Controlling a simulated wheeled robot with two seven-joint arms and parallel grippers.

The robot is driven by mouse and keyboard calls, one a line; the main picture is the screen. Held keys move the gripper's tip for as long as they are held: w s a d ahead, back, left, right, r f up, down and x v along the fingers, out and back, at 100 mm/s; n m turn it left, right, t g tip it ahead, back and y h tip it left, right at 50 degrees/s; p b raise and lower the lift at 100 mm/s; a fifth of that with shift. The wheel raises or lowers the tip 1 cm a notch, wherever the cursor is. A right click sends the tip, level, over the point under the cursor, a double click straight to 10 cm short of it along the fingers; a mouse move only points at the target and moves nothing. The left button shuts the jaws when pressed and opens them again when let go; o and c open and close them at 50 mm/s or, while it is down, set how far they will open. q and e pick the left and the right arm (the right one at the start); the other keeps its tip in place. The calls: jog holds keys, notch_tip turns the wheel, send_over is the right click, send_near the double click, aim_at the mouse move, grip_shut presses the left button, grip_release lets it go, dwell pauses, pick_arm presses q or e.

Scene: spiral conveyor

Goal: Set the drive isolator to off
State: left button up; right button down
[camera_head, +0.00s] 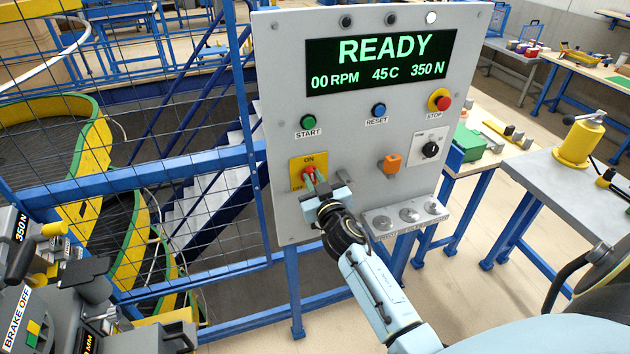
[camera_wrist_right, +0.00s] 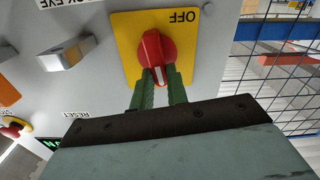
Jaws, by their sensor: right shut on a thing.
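The drive isolator is a red rotary knob (camera_head: 308,170) on a yellow plate (camera_head: 321,160) marked ON at the top, low on the left of the grey control panel (camera_head: 350,130). The knob (camera_wrist_right: 152,45) shows large in the right wrist view, which is upside down, with OFF at the top. Its white mark points away from OFF, towards the ON side. My right gripper (camera_head: 314,180) reaches up to it. Its green fingers (camera_wrist_right: 160,82) are shut on the knob's grip, one on each side. The OFF label is mostly hidden in the head view. My left gripper is not in view.
The panel display (camera_head: 380,62) reads READY, 00 RPM. Near the isolator are a green start button (camera_head: 308,122), an orange knob (camera_head: 391,162) and a black selector (camera_head: 430,149). A blue mesh fence (camera_head: 170,120) stands left. A grey machine with levers (camera_head: 50,280) is at lower left.

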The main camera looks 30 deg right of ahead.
jog(key=n, duration=0.3)
jog(key=shift+a+f+n+b, duration=0.2)
jog(key=shift+n+b, duration=0.1)
jog(key=shift+b, duration=0.1)
jog(key=shift+w+a+f+n+b, duration=0.1)
jog(key=shift+a+f+n+b, duration=0.2)
jog(key=shift+n, duration=1.75)
jog(key=shift+f+n+b, duration=0.1)
jog(key=shift+n+b, duration=0.35)
jog(key=shift+n, duration=1.55)
jog(key=shift+w+a+f+n+b, duration=0.1)
jog(key=shift+a+f+n+b, duration=0.2)
jog(key=shift+n, duration=1.75)
jog(key=shift+d+n, duration=0.15)
jog(key=shift+n, duration=0.15)
jog(key=c, duration=1.4)
grip_release()
jog(key=shift+r, duration=0.1)
jog(key=shift+s, duration=0.1)
jog(key=b+v, duration=0.1)
jog(key=v, duration=1.2)
jog(key=shift+s, duration=0.15)
